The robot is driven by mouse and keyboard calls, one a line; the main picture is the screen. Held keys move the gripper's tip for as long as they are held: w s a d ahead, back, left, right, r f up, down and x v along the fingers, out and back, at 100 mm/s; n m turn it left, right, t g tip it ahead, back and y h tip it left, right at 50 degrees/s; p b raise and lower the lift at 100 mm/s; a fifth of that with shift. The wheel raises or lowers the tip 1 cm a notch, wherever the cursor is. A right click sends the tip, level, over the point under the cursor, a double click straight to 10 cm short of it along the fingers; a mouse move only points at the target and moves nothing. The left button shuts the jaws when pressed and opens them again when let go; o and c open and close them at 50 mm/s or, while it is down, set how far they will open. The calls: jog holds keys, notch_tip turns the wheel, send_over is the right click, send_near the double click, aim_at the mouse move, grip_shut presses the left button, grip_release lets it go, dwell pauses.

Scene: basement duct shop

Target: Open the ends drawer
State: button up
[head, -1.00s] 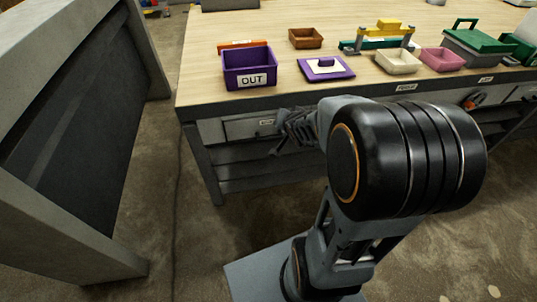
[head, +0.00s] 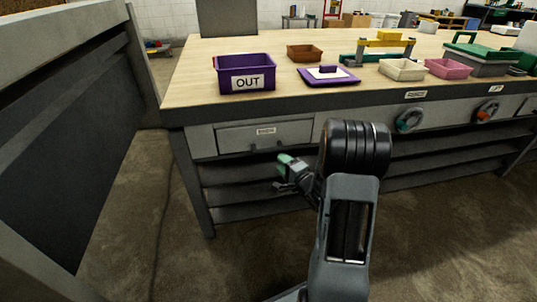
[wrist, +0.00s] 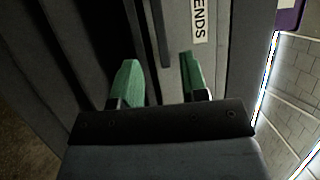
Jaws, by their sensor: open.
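The ends drawer (head: 235,138) is a grey front at the left end of the workbench, and it looks shut. In the wrist view its label (wrist: 199,20) reads ENDS. A dark bar handle (wrist: 157,32) runs across the drawer front beside the label. My gripper (head: 284,168) is in front of the bench, at the drawer's lower edge. In the wrist view my gripper (wrist: 161,80) is open, its green fingertips spread, with the handle ahead between them. I see no contact with the handle.
The bench top (head: 187,75) holds a purple OUT bin (head: 247,85), a purple lidded tray (head: 328,82) and several other trays. Open shelves lie below the drawer. A dark panelled unit (head: 60,130) stands at left. The floor between is clear.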

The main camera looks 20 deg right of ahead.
aim_at(270, 151)
jog(key=w, duration=0.3)
jog(key=w+a+b, duration=0.1)
jog(key=w, duration=0.2)
jog(key=w+a+b, duration=0.1)
jog(key=w, duration=0.2)
jog(key=shift+d, duration=0.1)
grip_shut()
dwell(0.3)
